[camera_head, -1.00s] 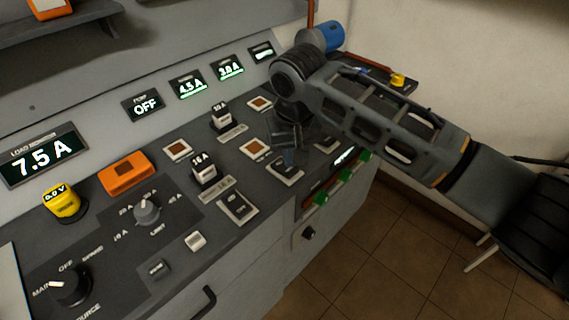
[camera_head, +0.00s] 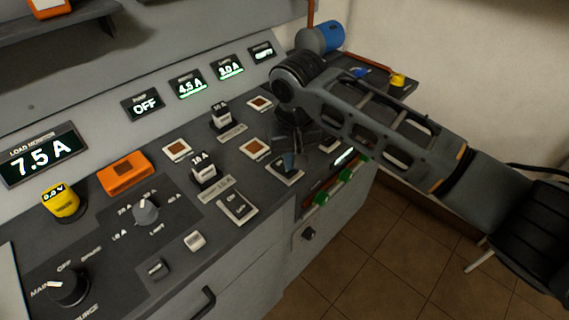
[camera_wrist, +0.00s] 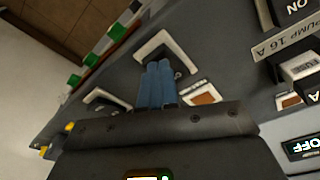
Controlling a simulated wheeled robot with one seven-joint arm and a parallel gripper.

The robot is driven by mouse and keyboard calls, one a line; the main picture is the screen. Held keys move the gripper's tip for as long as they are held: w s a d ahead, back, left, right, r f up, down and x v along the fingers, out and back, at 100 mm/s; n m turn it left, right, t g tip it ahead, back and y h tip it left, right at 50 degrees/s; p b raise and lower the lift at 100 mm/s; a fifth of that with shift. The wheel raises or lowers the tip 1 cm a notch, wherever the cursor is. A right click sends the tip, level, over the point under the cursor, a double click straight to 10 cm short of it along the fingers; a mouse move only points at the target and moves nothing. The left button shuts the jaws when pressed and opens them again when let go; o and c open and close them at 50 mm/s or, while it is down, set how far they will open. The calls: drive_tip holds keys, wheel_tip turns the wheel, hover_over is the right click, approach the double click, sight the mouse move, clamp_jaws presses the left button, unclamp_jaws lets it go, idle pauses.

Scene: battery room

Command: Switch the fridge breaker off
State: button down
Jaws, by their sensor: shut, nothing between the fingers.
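My gripper (camera_head: 288,160) is shut and empty, pointing down at the middle breaker (camera_head: 284,172) in the row of rockers along the panel's front. In the wrist view, its blue fingertips (camera_wrist: 157,84) overlap the white-framed breaker (camera_wrist: 178,47) and hide part of its rocker. I cannot tell whether they touch it or which way the rocker is tipped. A nearer breaker (camera_head: 237,207) and a farther one (camera_head: 329,146) flank it. The second display (camera_head: 188,85) reads 4.5 A; its small label is too blurred to read surely.
The load monitor (camera_head: 41,155) reads 7.5 A, the pump display (camera_head: 143,105) OFF, another display (camera_head: 229,67) 3.0 A. Black plugs (camera_head: 204,168) and orange-brown sockets (camera_head: 254,148) stand behind the breakers. Green blocks (camera_head: 345,174) line the front edge. Open floor lies right.

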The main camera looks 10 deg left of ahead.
drive_tip(key=shift+f, duration=0.2)
drive_tip(key=shift+r, duration=0.15)
drive_tip(key=shift+r+p, duration=3.2)
drive_tip(key=shift+r, duration=0.2)
